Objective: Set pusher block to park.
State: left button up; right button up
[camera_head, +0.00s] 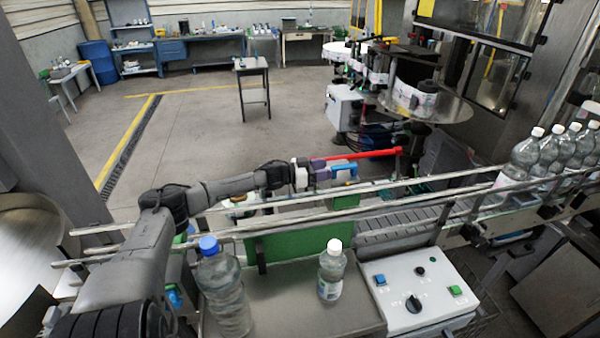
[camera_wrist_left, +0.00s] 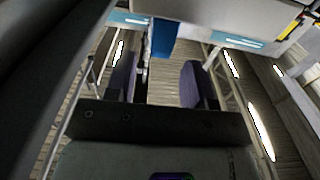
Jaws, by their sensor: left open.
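A blue block (camera_head: 345,168), which looks like the pusher block, is at the conveyor near the end of a red bar (camera_head: 362,155). In the left wrist view the blue block (camera_wrist_left: 163,38) shows beyond the fingertips, between their lines. My left gripper (camera_head: 327,173) reaches in over the conveyor from the left, close to the blue block. In the left wrist view its two dark purple fingers (camera_wrist_left: 159,78) are apart with nothing between them. I cannot tell how the block is mounted or where its park position is. My right gripper is not in view.
Metal guide rails (camera_head: 400,183) run along the conveyor (camera_head: 392,223). A blue-capped bottle (camera_head: 225,290) and a white-capped bottle (camera_head: 331,271) stand on the front table, beside a control box (camera_head: 410,288). Several bottles (camera_head: 525,155) line the conveyor at right. A labelling machine (camera_head: 415,100) stands behind.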

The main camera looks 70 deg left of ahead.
pick_arm(q)
jog(key=s+a+p, duration=0.1)
jog(key=s+p, duration=0.1)
jog(key=s, duration=0.5)
dwell(0.3)
jog(key=shift+s+r, duration=0.1)
